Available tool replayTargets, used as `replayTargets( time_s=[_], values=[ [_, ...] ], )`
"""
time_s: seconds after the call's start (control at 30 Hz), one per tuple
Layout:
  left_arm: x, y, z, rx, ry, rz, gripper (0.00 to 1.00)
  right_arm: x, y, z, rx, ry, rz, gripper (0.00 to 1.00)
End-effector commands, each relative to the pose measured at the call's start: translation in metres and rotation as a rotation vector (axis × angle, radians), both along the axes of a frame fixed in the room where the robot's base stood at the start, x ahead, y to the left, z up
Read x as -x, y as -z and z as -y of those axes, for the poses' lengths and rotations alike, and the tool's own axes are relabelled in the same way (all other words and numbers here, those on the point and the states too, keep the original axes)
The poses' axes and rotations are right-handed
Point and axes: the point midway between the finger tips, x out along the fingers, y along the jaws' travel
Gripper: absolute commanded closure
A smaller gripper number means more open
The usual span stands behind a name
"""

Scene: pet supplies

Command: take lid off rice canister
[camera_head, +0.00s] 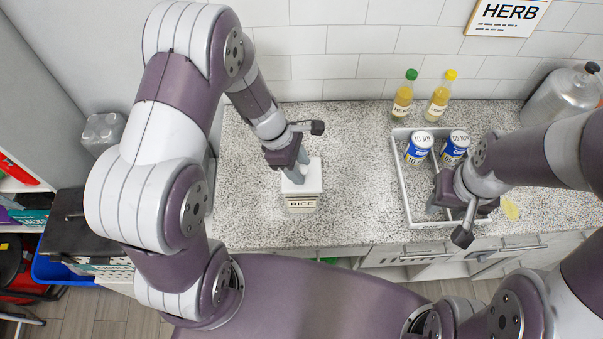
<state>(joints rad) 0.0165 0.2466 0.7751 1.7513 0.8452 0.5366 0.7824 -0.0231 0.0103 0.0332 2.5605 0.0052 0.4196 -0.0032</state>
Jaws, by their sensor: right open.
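The rice canister (300,202) stands on the speckled counter, a small white box-like container with a label reading RICE. Its pale lid (313,178) is at the top, partly hidden by my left gripper. My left gripper (297,175) points down with its fingers at the lid; whether they are closed on it is hidden. My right gripper (452,214) is open and low over the front part of the white tray, apart from the canister.
The white tray (401,180) on the right holds two blue-and-white cans (418,149) (455,148). Two bottles with green (404,97) and yellow caps (440,98) stand behind it. A metal canister (562,95) is at the back right. The counter between canister and tray is clear.

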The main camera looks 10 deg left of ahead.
Motion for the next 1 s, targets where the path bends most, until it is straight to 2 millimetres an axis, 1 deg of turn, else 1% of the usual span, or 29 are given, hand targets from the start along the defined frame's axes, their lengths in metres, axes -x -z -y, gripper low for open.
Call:
replayTargets(
  time_s=[0.03, 0.07, 0.1, 0.13, 0.37, 0.47, 0.57, 0.67, 0.73, 0.87, 1.0],
  values=[
    [0.0, 0.0, 0.0, 0.0, 0.0, 0.0, 0.72, 0.0, 0.0, 0.0, 0.0, 0.0, 0.0, 0.57],
    [0.0, 0.0, 0.0, 0.0, 0.0, 0.0, 0.82, 0.0, 0.0, 0.0, 0.0, 0.0, 0.0, 0.57],
    [0.0, 0.0, 0.0, 0.0, 0.0, 0.0, 0.95, 0.0, 0.0, 0.0, 0.0, 0.0, 0.0, 0.57],
    [0.0, 0.0, 0.0, 0.0, 0.0, 0.0, 0.99, 0.0, 0.0, 0.0, 0.0, 0.0, 0.0, 0.57],
    [0.0, 0.0, 0.0, -0.001, 0.0, 0.0, 1.0, 0.0, 0.0, 0.0, 0.0, 0.0, 0.0, 0.57],
    [0.0, -0.002, 0.0, 0.0, 0.0, 0.001, 1.0, 0.0, 0.001, 0.0, 0.0, 0.0, 0.0, 0.57],
    [-0.001, -0.011, 0.0, 0.0, 0.001, 0.003, 1.0, 0.0, 0.003, 0.0, 0.0, 0.0, 0.0, 0.57],
    [-0.001, -0.026, 0.0, 0.0, 0.0, 0.004, 1.0, 0.0, 0.006, 0.0, 0.0, 0.0, 0.0, 0.57],
    [-0.001, -0.04, 0.0, 0.0, 0.0, 0.007, 1.0, 0.0, 0.008, 0.0, 0.0, 0.0, 0.0, 0.57],
    [0.016, -0.055, 0.024, 0.0, 0.007, 0.004, 1.0, 0.0, 0.015, 0.0, 0.0, 0.0, 0.0, 0.57],
    [0.035, -0.077, 0.052, 0.001, 0.007, 0.006, 1.0, 0.0, 0.02, 0.0, 0.0, 0.0, 0.0, 0.57]
  ],
)
